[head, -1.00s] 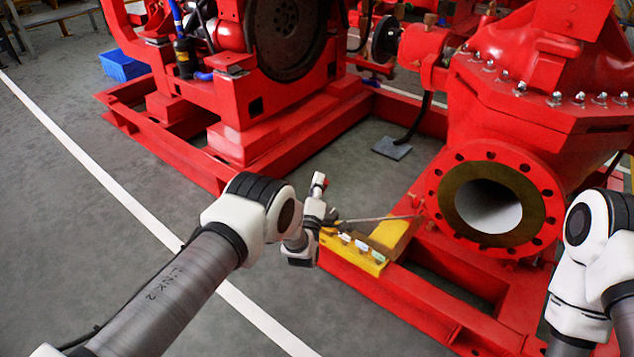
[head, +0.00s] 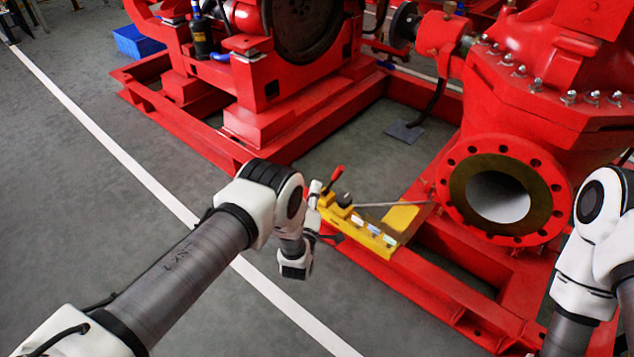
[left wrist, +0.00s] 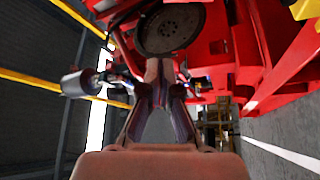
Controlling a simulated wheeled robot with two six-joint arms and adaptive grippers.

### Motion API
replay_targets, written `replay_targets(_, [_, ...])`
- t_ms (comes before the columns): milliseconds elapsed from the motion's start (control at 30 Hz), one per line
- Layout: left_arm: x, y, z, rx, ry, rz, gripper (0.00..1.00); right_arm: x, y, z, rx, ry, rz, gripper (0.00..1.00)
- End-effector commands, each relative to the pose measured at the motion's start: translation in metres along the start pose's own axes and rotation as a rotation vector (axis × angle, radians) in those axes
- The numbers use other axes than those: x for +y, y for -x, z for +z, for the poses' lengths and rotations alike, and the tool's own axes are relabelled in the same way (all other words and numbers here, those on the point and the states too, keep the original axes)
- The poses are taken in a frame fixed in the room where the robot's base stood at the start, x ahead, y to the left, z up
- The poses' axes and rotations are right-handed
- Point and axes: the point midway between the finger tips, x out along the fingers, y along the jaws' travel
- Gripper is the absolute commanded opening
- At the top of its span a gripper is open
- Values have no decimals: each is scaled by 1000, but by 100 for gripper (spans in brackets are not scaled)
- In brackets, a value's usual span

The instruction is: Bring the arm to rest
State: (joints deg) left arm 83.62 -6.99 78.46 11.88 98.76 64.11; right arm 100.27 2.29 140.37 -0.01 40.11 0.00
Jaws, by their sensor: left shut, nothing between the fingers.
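My left arm (head: 205,245) comes in from the left in the head view, bent at a white and black joint (head: 268,195). Its wrist (head: 297,258) hangs in front of the left end of the yellow tool holder, and the fingers are hard to make out there. In the left wrist view the left gripper (left wrist: 163,72) is shut and empty, its fingers close together, with the engine's dark flywheel (left wrist: 168,28) behind them. My right arm (head: 590,245) stands at the right edge; its gripper is out of view.
A yellow holder (head: 372,238) with a red-handled tool and a thin rod lies on the red base frame (head: 455,290). The red pump's round flange (head: 500,195) is to its right. The red engine frame (head: 255,125) stands behind. Grey floor at left is open.

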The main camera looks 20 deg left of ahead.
Motion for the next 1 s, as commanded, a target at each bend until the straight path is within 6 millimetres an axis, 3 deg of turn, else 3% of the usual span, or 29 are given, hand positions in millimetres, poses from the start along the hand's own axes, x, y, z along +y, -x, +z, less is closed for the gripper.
replay_targets(367, [4,-4,-2,4,1,7,0,0,0,0,0,0,0,42])
replay_targets(467, [17,-20,-15,27,0,32,0,0,0,0,0,0,0,42])
replay_targets(500, [23,-25,-28,38,-8,26,0,0,0,0,0,0,0,42])
replay_targets(567, [17,-15,-42,16,-26,-39,0,0,0,0,0,0,0,42])
replay_targets(667, [-12,24,-52,-96,-116,-257,0,0,0,0,0,0,0,42])
replay_targets(767, [-42,89,-55,-278,-266,-509,0,0,0,0,0,0,0,42])
replay_targets(867, [-60,168,-58,-510,-414,-732,0,0,0,0,0,0,0,42])
replay_targets(900, [-63,201,-59,-610,-467,-805,0,0,0,0,0,0,0,42])
replay_targets(1000, [-62,274,-62,-851,-571,-938,0,0,0,0,0,0,0,42])
